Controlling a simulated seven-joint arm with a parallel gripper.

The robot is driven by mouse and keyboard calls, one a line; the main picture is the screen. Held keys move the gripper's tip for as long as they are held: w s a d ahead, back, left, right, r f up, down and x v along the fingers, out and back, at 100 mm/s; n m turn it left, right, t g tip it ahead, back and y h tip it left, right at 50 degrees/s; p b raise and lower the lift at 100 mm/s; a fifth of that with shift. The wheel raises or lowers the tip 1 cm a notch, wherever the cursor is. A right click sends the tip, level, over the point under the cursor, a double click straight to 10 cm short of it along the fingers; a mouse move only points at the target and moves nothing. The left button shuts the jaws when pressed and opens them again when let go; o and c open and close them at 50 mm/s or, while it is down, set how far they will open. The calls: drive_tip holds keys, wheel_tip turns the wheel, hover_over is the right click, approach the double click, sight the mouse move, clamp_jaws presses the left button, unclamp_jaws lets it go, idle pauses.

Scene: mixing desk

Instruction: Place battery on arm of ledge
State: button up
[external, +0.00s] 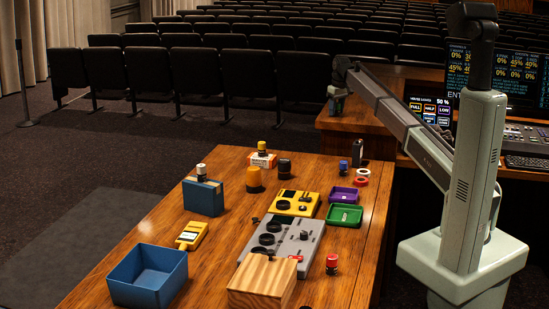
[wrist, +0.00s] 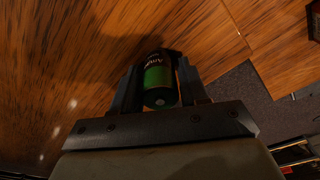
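My gripper (external: 336,101) is over the left end of the raised wooden ledge (external: 385,124) in the external view. In the wrist view, a battery (wrist: 159,80) with a green body and a black band sits between the fingers of my gripper (wrist: 158,88). The fingers are closed along both its sides, and its small metal end faces the camera. Wood grain of the ledge (wrist: 75,60) lies beyond it. The battery is too small to make out clearly in the external view. The exact gap between battery and wood cannot be told.
The lower table (external: 225,265) holds a blue bin (external: 147,276), a wooden block (external: 262,283), a grey panel (external: 300,240), a yellow box (external: 297,203) and several small items. Monitors (external: 490,75) and a console stand on the right. Carpet (wrist: 262,105) shows beyond the wood edge.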

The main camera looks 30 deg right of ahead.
sight(331, 110)
drive_tip(key=shift+o, duration=1.3)
drive_tip(key=r, duration=0.4)
drive_tip(key=s+r, duration=0.1)
drive_tip(key=r, duration=0.7)
drive_tip(key=shift+s+d+r, duration=0.15)
drive_tip(key=shift+s, duration=0.1)
